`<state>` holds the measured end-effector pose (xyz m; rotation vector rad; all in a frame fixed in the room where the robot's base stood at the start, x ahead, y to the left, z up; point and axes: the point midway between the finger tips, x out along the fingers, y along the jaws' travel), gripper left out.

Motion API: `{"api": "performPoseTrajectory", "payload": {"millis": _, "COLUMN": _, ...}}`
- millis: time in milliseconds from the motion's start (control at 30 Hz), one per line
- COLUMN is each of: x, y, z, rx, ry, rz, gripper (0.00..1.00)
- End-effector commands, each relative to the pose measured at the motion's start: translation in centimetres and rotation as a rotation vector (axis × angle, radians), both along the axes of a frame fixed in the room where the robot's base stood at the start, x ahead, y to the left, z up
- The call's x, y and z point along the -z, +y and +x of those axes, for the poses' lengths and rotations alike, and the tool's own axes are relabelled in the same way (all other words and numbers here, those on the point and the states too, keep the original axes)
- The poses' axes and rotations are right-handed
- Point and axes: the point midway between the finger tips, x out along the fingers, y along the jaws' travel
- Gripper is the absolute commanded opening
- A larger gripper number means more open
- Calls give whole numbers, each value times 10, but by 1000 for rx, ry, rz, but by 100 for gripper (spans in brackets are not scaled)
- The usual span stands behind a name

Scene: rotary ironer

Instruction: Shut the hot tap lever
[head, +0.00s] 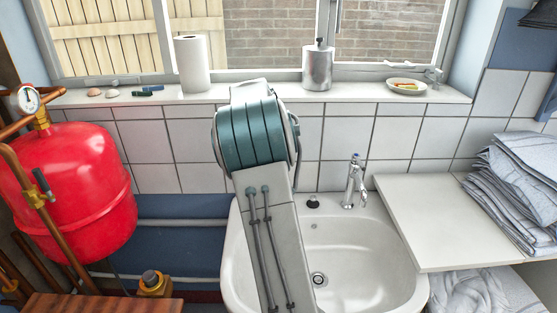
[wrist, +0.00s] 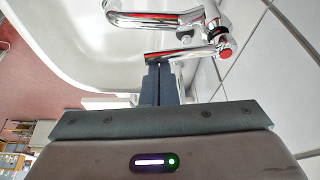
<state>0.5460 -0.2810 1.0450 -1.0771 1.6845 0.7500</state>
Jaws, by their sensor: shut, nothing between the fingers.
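In the wrist view a chrome tap with a curved spout (wrist: 150,20) stands over the white basin (wrist: 75,50). Its chrome lever (wrist: 185,57) lies below the spout in the picture and has a red cap (wrist: 225,53) at its right end. My gripper (wrist: 158,68) is shut and empty. Its fingertips are right at the left end of the lever; I cannot tell whether they touch it. In the head view my arm hides the gripper and the red-capped tap. Another chrome tap (head: 353,183) stands upright at the back right of the basin.
A black plug-like piece (head: 313,202) sits on the basin's back rim. A white worktop (head: 430,220) with folded cloth (head: 515,180) is to the right. A red tank (head: 70,185) with copper pipes is at the left. The tiled wall is close behind the taps.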

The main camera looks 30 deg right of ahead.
Motion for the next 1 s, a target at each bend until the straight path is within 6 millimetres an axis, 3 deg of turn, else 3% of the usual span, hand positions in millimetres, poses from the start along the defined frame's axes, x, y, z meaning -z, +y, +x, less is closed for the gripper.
{"api": "performPoseTrajectory", "payload": {"millis": 567, "x": 0, "y": 0, "z": 0, "rx": -1, "ry": 1, "rz": 1, "gripper": 0}}
{"api": "performPoseTrajectory", "payload": {"millis": 767, "x": -4, "y": -12, "z": -5, "rx": 0, "ry": 1, "rz": 0, "gripper": 0}}
{"api": "performPoseTrajectory", "payload": {"millis": 900, "x": -11, "y": -36, "z": -14, "rx": 0, "ry": 1, "rz": -1, "gripper": 0}}
{"api": "performPoseTrajectory", "payload": {"millis": 1000, "x": -34, "y": -22, "z": -5, "rx": -9, "ry": -5, "rz": -2, "gripper": 0}}
